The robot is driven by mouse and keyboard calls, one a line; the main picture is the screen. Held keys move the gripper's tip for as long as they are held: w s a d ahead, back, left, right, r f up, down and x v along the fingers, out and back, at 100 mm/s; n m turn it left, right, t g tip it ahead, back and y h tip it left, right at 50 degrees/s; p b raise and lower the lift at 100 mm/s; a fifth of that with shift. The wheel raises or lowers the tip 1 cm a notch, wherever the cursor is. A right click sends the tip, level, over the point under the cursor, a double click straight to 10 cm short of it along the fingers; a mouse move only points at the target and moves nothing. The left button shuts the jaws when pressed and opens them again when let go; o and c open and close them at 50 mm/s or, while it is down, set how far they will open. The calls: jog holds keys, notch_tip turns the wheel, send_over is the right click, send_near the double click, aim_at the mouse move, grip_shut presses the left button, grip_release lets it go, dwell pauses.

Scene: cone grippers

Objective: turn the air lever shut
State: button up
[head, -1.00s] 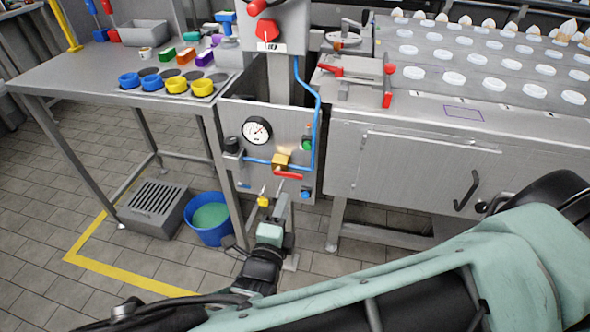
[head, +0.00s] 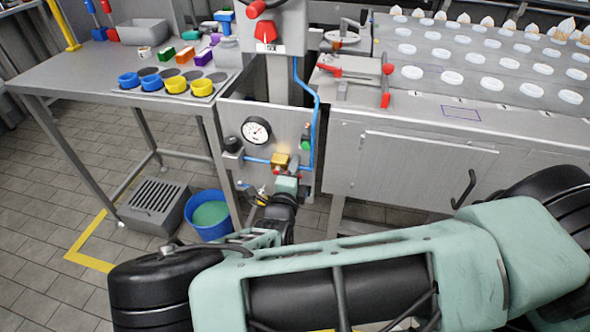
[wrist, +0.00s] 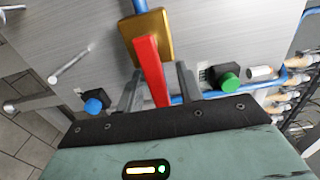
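The air lever is a red bar on a brass valve block on the blue air pipe. In the wrist view, the lever (wrist: 150,68) extends from the brass block (wrist: 152,32) back between the two grey fingers of my gripper (wrist: 157,86). The fingers stand apart on either side of it, and I see no firm grip. In the head view, my gripper (head: 286,176) is just below the brass block (head: 280,160) and hides most of the lever.
A pressure gauge (head: 256,130) and a black knob (head: 233,145) are left of the valve. A green button (head: 306,144) is to its right. A blue bucket (head: 210,215) and a grey slotted box (head: 154,207) stand on the floor. The steel cabinet (head: 420,165) is at the right.

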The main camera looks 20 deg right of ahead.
grip_shut()
jog(key=shift+f+m, duration=0.1)
jog(key=shift+m, duration=0.2)
jog(key=shift+w+a+f+m+p, duration=0.4)
jog(key=shift+a+f+m+p, duration=0.25)
jog(key=shift+m, duration=2.25)
jog(key=shift+w+a+f+m+p, duration=0.3)
jog(key=shift+w+a+f+m, duration=0.4)
jog(key=shift+m, duration=2.2)
jog(key=shift+w+a+f+m+p, duration=0.15)
jog(key=shift+a+f+m+p, duration=0.55)
jog(key=shift+m, duration=2.2)
jog(key=shift+d+f, duration=0.15)
jog(key=shift+f, duration=0.05)
